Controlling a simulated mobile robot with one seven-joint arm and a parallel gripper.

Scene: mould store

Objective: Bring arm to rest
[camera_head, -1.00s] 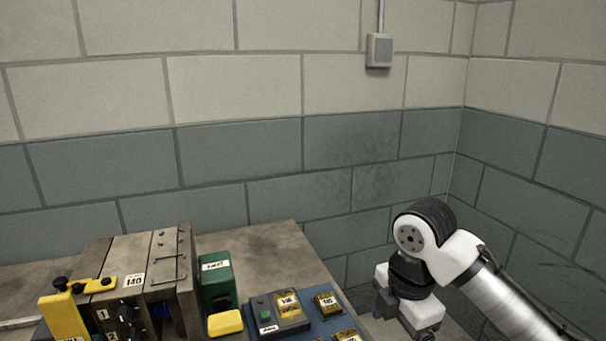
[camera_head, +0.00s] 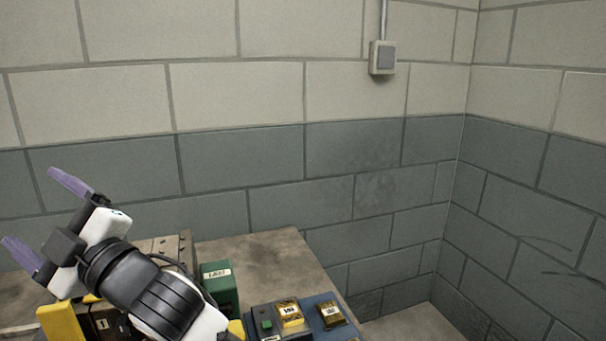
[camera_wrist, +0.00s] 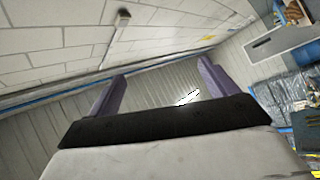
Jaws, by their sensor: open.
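My gripper (camera_head: 45,220) is raised at the left of the head view, above the left part of the bench. Its two purple fingers are wide apart with nothing between them. The wrist view also shows the gripper (camera_wrist: 160,88) open and empty, facing a wall and a ribbed surface. My white and black arm covers part of the bench top and of the things on it.
The bench (camera_head: 275,258) carries a green box (camera_head: 220,285), a blue tray (camera_head: 325,298) with labelled blocks, and a yellow part (camera_head: 62,325), partly hidden. A wall box (camera_head: 382,57) hangs on the block wall. Floor at right looks clear.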

